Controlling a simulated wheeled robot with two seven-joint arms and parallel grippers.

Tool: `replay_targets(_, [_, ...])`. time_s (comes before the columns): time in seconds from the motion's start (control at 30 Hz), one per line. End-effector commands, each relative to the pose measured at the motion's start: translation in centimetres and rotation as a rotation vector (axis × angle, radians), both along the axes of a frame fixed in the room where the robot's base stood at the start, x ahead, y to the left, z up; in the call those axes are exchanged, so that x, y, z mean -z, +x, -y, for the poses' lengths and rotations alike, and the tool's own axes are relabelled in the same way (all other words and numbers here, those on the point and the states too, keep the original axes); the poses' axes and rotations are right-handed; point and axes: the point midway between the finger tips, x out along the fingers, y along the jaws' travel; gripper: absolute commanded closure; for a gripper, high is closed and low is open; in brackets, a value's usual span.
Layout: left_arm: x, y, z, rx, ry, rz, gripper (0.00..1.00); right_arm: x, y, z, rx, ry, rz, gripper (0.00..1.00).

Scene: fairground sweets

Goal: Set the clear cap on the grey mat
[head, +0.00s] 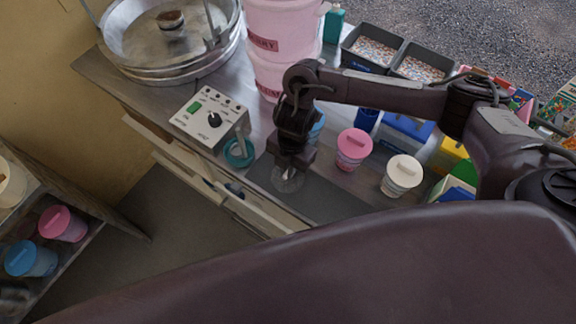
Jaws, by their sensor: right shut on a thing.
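The clear cap (287,182) is a small, round see-through piece under my right gripper (289,172). My right gripper points down and is shut on the cap. The dark grey mat (325,196) lies flat along the front part of the counter. The cap shows over the left part of the mat; I cannot tell whether it touches it. The gripper hides part of the cap. My left gripper is not in view.
A control box (209,119) and a teal ring (239,153) are to the left. Pink buckets (283,48) stand behind. The mat's right part is bare.

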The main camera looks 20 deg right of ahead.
Motion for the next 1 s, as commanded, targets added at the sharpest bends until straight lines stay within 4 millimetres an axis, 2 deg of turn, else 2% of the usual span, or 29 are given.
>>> replay_targets(0.17, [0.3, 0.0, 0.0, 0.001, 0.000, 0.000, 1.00, 0.4, 0.0, 0.0, 0.000, 0.001, -0.001, 1.00])
replay_targets(0.2, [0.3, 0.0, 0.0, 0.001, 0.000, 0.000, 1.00, 0.4, 0.0, 0.0, 0.000, 0.001, -0.001, 0.89])
replay_targets(0.37, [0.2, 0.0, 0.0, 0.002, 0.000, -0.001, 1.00, 0.3, 0.0, 0.0, 0.000, 0.001, -0.001, 0.69])
replay_targets(0.6, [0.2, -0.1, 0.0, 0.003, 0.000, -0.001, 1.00, 0.2, 0.0, 0.0, 0.000, 0.001, -0.001, 0.69])
replay_targets(0.7, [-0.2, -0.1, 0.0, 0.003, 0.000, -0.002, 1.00, -0.3, 0.0, 0.0, 0.000, 0.001, 0.001, 0.69])
replay_targets(0.77, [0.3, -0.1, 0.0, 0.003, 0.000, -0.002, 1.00, -0.6, 0.2, 0.0, 0.001, 0.002, 0.002, 0.69])
replay_targets(0.87, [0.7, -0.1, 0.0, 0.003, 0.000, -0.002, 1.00, -2.1, 0.3, 0.2, 0.000, 0.003, 0.004, 0.69])
replay_targets(1.0, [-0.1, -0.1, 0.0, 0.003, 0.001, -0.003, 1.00, -5.5, 0.7, 0.7, 0.000, -0.002, 0.008, 0.69])
